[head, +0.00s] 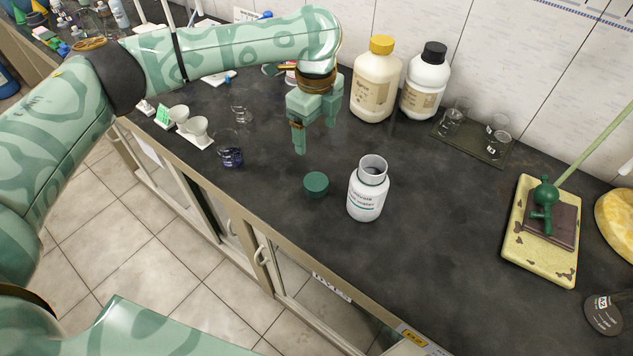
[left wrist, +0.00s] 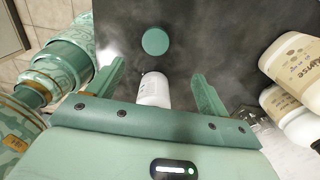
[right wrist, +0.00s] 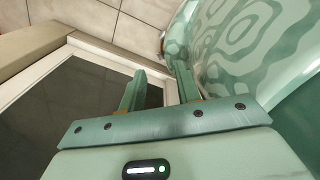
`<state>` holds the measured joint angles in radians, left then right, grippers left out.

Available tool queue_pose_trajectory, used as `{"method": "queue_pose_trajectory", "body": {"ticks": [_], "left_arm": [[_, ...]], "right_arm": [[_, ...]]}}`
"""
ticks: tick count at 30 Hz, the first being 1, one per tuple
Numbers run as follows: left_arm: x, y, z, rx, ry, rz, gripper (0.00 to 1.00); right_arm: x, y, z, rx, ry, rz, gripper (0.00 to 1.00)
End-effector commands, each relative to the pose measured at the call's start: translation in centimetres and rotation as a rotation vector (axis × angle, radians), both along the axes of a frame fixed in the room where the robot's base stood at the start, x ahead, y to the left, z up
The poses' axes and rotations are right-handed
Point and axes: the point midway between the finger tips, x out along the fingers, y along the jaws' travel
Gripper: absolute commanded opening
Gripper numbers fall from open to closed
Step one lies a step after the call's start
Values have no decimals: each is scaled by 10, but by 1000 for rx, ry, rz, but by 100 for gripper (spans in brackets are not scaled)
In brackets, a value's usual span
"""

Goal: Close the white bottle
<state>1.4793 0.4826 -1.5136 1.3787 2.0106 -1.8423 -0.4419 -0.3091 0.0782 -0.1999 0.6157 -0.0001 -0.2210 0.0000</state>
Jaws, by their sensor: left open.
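The white bottle (head: 367,196) stands upright and open on the dark bench, its grey-rimmed mouth showing. A green cap (head: 316,185) lies on the bench just left of the bottle, apart from it. My left gripper (head: 315,138) is open and empty, pointing down above the bench, behind the cap and to the left of the bottle. In the left wrist view the cap (left wrist: 155,41) lies beyond the fingertips, and the white bottle (left wrist: 153,90) shows partly between the fingers. My right gripper (right wrist: 160,70) is open and empty, low by the cabinet front.
A yellow-capped bottle (head: 376,82) and a black-capped bottle (head: 425,81) stand at the wall. Glass beakers stand on a dark tray (head: 472,143). A yellow stand base (head: 518,252) is at right. A dish holder (head: 194,131) is at left. Bench right of the white bottle is clear.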

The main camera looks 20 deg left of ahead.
Motion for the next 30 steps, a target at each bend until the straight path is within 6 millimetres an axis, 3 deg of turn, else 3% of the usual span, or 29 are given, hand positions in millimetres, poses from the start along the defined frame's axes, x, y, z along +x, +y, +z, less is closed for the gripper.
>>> {"method": "queue_pose_trajectory", "body": {"ticks": [1, 6, 12, 26, 30], "left_arm": [[-1, 0, -17, 1, 7, 0, 79], [-1, 0, -56, 1, 7, 1, 79], [-1, 0, -87, -1, 4, 0, 79], [-1, 0, -94, -1, 1, 0, 79], [-3, -1, -104, 0, 4, -1, 79]], "right_arm": [[1, 0, -8, 1, 0, 0, 33], [3, 1, -23, 1, 0, 0, 33], [1, 1, -34, 2, 7, -1, 33], [0, 0, -36, 2, 8, -1, 33], [-2, 0, -41, 1, 13, 0, 33]]}}
